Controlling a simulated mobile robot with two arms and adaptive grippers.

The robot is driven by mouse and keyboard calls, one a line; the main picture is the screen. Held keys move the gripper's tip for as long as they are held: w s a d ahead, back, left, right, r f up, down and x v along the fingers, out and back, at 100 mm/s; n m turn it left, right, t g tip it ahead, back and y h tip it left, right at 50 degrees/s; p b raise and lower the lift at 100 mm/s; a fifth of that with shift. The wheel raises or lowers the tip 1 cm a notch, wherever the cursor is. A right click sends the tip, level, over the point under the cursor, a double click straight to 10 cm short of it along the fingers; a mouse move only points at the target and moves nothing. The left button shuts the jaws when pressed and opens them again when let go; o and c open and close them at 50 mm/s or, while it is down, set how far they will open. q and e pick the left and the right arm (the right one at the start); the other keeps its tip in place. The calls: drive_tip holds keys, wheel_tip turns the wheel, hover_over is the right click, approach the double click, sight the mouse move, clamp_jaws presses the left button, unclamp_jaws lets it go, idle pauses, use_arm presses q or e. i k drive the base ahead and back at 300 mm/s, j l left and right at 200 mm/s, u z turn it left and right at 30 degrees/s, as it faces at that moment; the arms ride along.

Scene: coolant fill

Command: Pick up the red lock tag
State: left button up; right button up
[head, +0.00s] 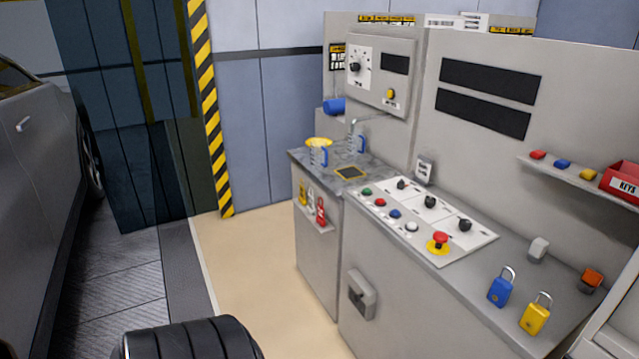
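A small red tag (320,212) stands at the right end of a small grey ledge (314,226) on the front of the left cabinet. It has a narrow top and a pale mark on its face. A yellow tag (303,193) is at the left end of the same ledge, with another small red-and-white piece between them. Neither of my grippers shows in the head view, and nothing is seen touching the red tag.
The control panel (425,215) is on the right cabinet, with a blue padlock (500,288) and a yellow padlock (536,314) farther right. A red KEYS box (622,184) is on a wall shelf. A car (35,190) stands left. Beige floor (260,260) before the left cabinet is clear.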

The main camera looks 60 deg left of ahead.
sight(321, 220)
drive_tip(key=u, duration=1.9)
drive_tip(key=i+j+z, duration=0.35)
drive_tip(key=i, duration=0.45)
drive_tip(key=i+j+z, duration=0.35)
drive_tip(key=i+j, duration=0.3)
drive_tip(key=i+l, duration=0.05)
